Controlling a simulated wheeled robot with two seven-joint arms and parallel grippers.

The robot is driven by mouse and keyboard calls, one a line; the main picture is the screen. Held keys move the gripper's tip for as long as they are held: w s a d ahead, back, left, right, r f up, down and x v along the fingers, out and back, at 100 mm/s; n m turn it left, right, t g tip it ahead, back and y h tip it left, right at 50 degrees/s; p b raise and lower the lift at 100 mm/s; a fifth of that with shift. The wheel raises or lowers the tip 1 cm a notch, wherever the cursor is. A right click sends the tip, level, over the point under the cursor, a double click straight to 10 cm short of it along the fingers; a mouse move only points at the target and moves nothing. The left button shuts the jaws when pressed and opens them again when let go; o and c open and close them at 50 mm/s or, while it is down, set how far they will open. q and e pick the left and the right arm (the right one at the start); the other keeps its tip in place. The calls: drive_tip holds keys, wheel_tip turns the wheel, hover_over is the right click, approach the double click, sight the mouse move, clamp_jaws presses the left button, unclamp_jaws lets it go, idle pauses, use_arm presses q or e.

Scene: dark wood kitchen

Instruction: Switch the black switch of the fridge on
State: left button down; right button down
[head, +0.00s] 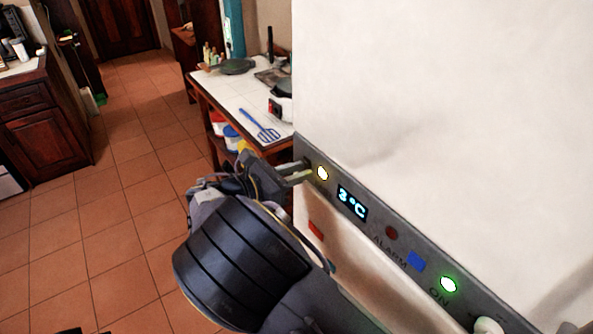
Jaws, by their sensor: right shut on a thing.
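The fridge's grey control panel (403,246) runs slantwise along the edge of its white top. It carries a lit yellow lamp (322,173), a display (352,202) that seems to read 3°C, a dark red round part (392,232) near the word ALARM, a blue square (416,261) and a lit green lamp (449,284) by the word ON. My right gripper (301,172) is at the panel's far left end, beside the yellow lamp. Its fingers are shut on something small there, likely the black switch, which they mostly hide.
A white-topped table (228,93) behind the fridge holds a blue slotted spatula (260,126) and a dark pan (237,66). A dark wood cabinet (45,115) stands at the far left. The tiled floor (110,200) between is clear.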

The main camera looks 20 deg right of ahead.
drive_tip(key=c, duration=1.2)
unclamp_jaws()
drive_tip(key=shift+c, duration=0.2)
drive_tip(key=b+v, duration=0.1)
drive_tip(key=v, duration=0.6)
drive_tip(key=shift+a, duration=0.4)
drive_tip(key=shift+s, duration=0.15)
